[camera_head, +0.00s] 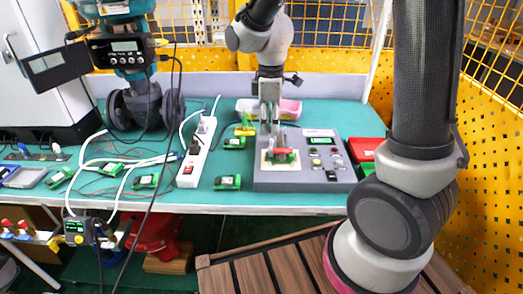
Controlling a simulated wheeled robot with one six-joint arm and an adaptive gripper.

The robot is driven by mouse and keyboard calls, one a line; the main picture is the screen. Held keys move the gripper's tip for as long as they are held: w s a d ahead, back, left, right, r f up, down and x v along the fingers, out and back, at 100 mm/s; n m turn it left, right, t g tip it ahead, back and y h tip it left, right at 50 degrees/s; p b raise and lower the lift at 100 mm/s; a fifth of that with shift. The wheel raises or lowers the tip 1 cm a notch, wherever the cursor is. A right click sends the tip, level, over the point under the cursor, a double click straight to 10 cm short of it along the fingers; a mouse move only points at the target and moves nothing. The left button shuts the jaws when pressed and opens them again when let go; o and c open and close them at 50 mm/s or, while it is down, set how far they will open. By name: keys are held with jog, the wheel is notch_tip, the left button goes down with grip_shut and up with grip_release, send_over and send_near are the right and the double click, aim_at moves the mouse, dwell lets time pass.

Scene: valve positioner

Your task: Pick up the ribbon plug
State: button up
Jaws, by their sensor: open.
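My gripper (270,130) points straight down over the left part of a grey test box (318,182) on the green bench. Its jaws are open, though the fingertips are small in this view. Just below them is a small red piece (283,151), which may be the ribbon plug. It lies at a green board (281,160) in a pale recess of the box. I cannot tell whether the fingers touch the red piece. No ribbon is clearly visible, and the gripper covers part of this spot.
The box has a small green display (319,140) and several buttons. A white power strip (196,152) stands left of it, with several loose green boards (228,182) and cables around. Pink and white bins (289,108) stand behind; red and green bins (364,150) are right. A teal-and-black device (128,60) stands back left.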

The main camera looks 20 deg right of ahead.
aim_at(270, 148)
jog(key=shift+n, duration=0.3)
jog(key=f, duration=0.7)
jog(key=shift+s+f, duration=0.2)
jog(key=shift+f, duration=0.2)
jog(key=c, duration=0.5)
jog(key=shift+r, duration=0.15)
